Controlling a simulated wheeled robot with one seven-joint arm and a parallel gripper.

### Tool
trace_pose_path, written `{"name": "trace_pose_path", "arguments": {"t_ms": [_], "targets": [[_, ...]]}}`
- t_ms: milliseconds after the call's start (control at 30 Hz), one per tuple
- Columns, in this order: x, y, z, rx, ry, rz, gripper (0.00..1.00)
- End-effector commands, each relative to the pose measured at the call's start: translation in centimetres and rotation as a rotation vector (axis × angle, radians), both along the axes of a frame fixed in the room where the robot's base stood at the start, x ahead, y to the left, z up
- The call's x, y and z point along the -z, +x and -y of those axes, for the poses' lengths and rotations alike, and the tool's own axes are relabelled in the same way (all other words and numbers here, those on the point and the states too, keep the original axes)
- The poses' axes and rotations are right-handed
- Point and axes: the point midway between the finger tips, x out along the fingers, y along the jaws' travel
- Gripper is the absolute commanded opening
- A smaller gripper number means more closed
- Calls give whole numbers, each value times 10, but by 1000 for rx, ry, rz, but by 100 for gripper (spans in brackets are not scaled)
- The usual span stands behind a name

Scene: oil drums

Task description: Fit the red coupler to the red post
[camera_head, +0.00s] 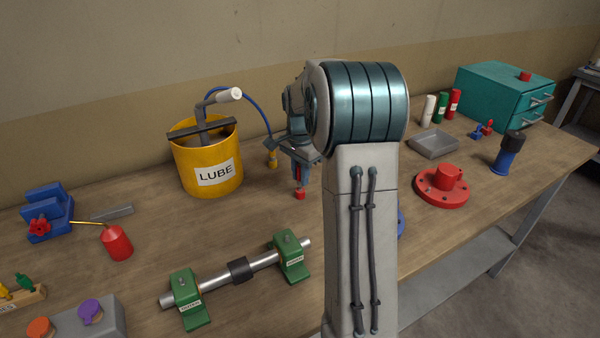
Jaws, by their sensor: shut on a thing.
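My gripper (299,176) points down over the table, right of the yellow bucket and partly behind my arm. It is shut on a small part whose red lower end (300,195) shows below the fingers; this looks like the red coupler. Whether its lower end touches the table is unclear. A red round flange with a short upright red post (450,174) stands on the table to the right of my arm, well apart from the gripper. My arm hides the middle of the table.
A yellow LUBE bucket (190,180) with a pump and blue hose stands left of my gripper. A shaft in green blocks (290,258) lies in front. A grey tray (433,144), a blue-black cylinder (503,160) and a teal cabinet (490,95) are at right. A blue thing (401,224) is mostly hidden.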

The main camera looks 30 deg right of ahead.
Motion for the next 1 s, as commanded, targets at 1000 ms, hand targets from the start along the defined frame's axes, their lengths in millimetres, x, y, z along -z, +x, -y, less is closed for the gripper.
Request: {"name": "trace_pose_path", "arguments": {"t_ms": [1000], "targets": [[12, -1, -1, 0, 0, -1, 0]]}}
